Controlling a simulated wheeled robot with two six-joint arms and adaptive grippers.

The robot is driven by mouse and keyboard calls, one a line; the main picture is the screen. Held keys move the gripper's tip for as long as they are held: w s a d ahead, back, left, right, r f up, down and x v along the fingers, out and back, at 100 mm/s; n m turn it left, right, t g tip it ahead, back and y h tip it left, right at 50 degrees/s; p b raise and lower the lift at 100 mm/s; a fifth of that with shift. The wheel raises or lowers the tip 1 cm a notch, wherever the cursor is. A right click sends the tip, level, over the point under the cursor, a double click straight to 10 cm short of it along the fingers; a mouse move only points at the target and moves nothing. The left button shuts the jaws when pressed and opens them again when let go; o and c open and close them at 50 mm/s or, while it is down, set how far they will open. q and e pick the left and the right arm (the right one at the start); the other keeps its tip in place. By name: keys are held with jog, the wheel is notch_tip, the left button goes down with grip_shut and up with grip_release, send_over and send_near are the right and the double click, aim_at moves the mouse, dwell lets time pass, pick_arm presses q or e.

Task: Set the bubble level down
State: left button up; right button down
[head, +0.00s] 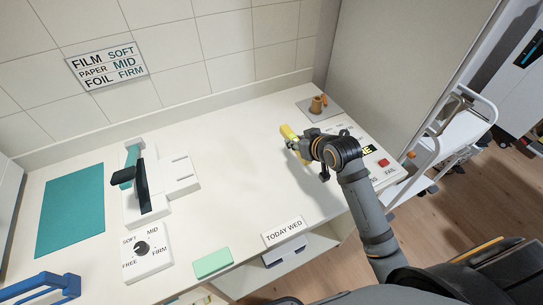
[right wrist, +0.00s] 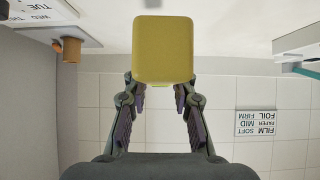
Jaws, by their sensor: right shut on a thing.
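The bubble level (head: 287,131) appears as a yellow block at the fingertips of my right gripper (head: 297,144), over the right part of the white counter (head: 245,165). In the right wrist view the yellow level (right wrist: 163,50) fills the space beyond the fingertips of my right gripper (right wrist: 160,92), which is shut on it. I cannot tell whether its underside touches the counter. My right arm and wrist hide part of the counter behind them. My left gripper is not in view.
A panel with a red button (head: 383,162) lies right of the gripper. A brown cup-like piece (head: 317,104) stands on a grey plate behind. A white device (head: 160,190), a knob box (head: 146,252), a teal mat (head: 70,212) and a green block (head: 213,262) lie left. The counter's middle is clear.

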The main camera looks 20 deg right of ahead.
jog(key=w+a+f, duration=0.1)
jog(key=a+f, duration=0.1)
jog(key=w+a+f+p, duration=0.1)
jog(key=a+f, duration=0.1)
jog(key=w+a+f, duration=0.2)
jog(key=shift+f, duration=0.2)
jog(key=f, duration=0.1)
jog(key=f+p, duration=0.1)
jog(key=f, duration=0.1)
jog(key=shift+a+f+p, duration=0.1)
jog(key=shift+a+p, duration=0.15)
jog(key=shift+p, duration=0.15)
jog(key=shift+w+f, duration=0.1)
jog(key=shift+f, duration=0.15)
jog(key=shift+f, duration=0.1)
jog(key=c, duration=1.1)
grip_release()
